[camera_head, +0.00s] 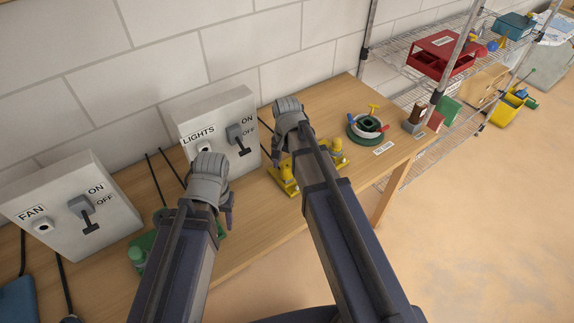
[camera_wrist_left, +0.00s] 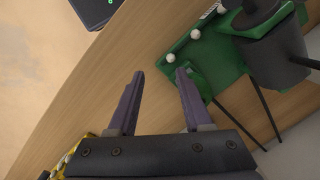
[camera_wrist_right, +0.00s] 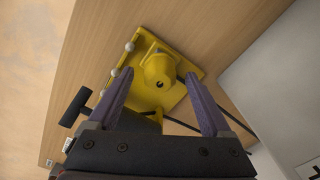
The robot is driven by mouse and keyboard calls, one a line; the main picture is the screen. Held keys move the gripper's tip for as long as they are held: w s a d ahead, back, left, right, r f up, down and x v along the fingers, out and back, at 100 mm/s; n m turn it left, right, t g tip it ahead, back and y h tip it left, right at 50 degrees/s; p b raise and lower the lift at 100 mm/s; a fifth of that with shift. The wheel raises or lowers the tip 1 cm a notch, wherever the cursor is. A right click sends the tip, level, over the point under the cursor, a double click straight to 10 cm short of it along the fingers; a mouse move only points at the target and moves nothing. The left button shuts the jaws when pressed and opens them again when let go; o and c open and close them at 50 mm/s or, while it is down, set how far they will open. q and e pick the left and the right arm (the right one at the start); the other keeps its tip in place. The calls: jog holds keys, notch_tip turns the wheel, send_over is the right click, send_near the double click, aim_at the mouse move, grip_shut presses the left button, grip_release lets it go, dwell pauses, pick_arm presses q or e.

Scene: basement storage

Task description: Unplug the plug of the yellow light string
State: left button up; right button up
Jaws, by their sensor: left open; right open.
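A yellow base (camera_head: 288,192) with yellow plug-like pieces (camera_head: 337,148) lies on the bench below the lights box, partly hidden by my right arm. In the right wrist view, the yellow base (camera_wrist_right: 190,72) carries a rounded yellow piece (camera_wrist_right: 158,72) beyond and between my fingertips. My right gripper (camera_head: 278,156) is open and empty; its fingers also show in the right wrist view (camera_wrist_right: 158,92). My left gripper (camera_head: 227,208) is open and empty near a green base (camera_head: 147,243). The left wrist view shows that green base (camera_wrist_left: 220,60). No light string is clearly visible.
A LIGHTS switch box (camera_head: 215,115) and a FAN switch box (camera_head: 70,205) stand against the wall, with dark cords nearby. A green ring-shaped coil (camera_head: 367,130) lies on the wooden bench (camera_head: 260,240). A wire shelf with a red bin (camera_head: 440,50) stands at right.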

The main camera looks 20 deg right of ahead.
aim_at(286, 167)
notch_tip(286, 167, up, 7)
jog(key=p, duration=0.6)
jog(key=shift+f, duration=0.1)
dwell(0.6)
jog(key=shift+s+a, duration=0.15)
jog(key=shift+s, duration=0.05)
jog(key=s+a+n+h, duration=0.1)
jog(key=s+a+n, duration=0.9)
jog(key=s, duration=0.4)
jog(key=shift+n, duration=0.9)
